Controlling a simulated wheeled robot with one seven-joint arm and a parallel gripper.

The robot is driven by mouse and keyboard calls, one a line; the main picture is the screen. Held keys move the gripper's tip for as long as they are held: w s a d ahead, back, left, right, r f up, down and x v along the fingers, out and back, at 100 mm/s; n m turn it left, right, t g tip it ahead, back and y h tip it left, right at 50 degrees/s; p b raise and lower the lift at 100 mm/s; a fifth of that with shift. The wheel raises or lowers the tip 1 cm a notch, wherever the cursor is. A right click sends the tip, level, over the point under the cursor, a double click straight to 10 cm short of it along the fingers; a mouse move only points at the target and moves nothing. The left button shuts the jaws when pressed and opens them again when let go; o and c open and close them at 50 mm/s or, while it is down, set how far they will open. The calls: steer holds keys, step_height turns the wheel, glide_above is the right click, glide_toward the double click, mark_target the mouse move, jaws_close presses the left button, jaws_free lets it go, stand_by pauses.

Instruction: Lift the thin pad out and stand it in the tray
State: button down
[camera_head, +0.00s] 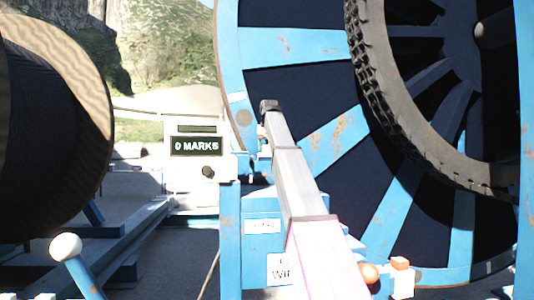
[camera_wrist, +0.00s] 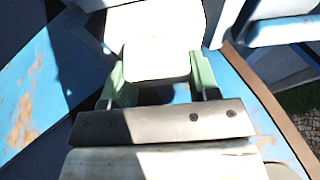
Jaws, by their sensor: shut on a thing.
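In the wrist view my gripper (camera_wrist: 160,72) has two green fingers, one on each side of a pale, rounded block, which I take to be the thin pad (camera_wrist: 157,60). The fingers are shut on it. Another pale, sunlit surface lies just beyond it, and I cannot tell whether it is part of the same thing. In the head view my arm reaches up and away towards the blue reel frame, and the pad cannot be made out there. I cannot pick out the tray in either view.
A large blue reel (camera_head: 335,138) with rusty spokes and a dark toothed ring (camera_head: 375,90) fills the right. A display box (camera_head: 195,146) reading "0 MARKS" stands left of my arm. A dark drum (camera_head: 50,120) and a white-knobbed blue lever (camera_head: 66,247) are at left.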

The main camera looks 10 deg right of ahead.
step_height(320, 180, up, 17)
stand_by(0.4)
steer(key=shift+r, duration=0.15)
steer(key=shift+r, duration=0.4)
steer(key=shift+f, duration=0.1)
stand_by(0.3)
